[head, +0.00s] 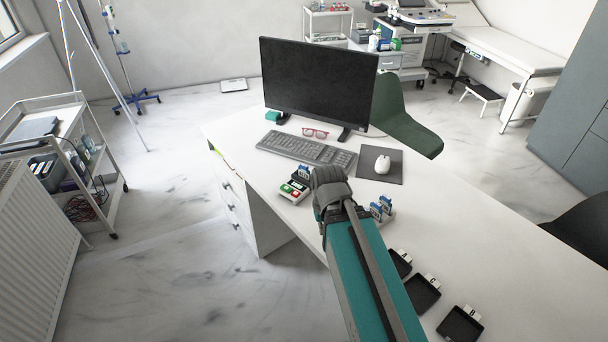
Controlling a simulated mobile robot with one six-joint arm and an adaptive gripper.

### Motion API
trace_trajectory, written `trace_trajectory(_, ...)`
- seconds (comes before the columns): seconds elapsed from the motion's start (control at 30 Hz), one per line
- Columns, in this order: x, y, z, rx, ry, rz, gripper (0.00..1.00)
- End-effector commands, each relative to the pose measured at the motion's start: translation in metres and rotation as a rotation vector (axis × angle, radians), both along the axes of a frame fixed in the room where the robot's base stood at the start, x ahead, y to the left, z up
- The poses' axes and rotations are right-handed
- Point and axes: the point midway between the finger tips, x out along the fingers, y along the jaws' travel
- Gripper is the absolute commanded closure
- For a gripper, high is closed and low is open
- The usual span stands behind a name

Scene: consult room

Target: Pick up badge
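Small blue-and-white upright items that look like badges (381,208) stand in a light holder on the white desk (520,240), just right of my gripper. A similar blue item (303,172) stands to the left of my gripper, behind a small box with green and red squares (294,190). My gripper (326,176) is over the desk between these two groups. Its fingers are dark and point away from the camera. I cannot tell whether they are open or shut, and my arm hides part of the desk.
Black trays, one marked C (422,293) and one marked B (461,325), lie at the front right. A keyboard (306,149), red glasses (315,133), a mouse (382,164) on a dark pad and a monitor (318,84) occupy the back. The desk's right part is clear.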

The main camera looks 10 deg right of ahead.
Motion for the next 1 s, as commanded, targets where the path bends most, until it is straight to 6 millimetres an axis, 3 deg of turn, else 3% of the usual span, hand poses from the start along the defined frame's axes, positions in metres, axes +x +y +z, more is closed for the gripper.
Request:
trace_trajectory(0.2,0.0,0.0,0.0,0.0,0.0,0.0,1.0)
trace_trajectory(0.23,0.0,0.0,0.0,0.0,0.0,0.0,0.96)
trace_trajectory(0.47,0.007,0.0,-0.005,-0.028,-0.009,0.051,0.54)
trace_trajectory(0.77,0.051,-0.004,-0.026,-0.225,-0.038,0.394,0.0)
trace_trajectory(1.0,0.102,0.0,-0.037,-0.475,-0.014,0.808,0.0)
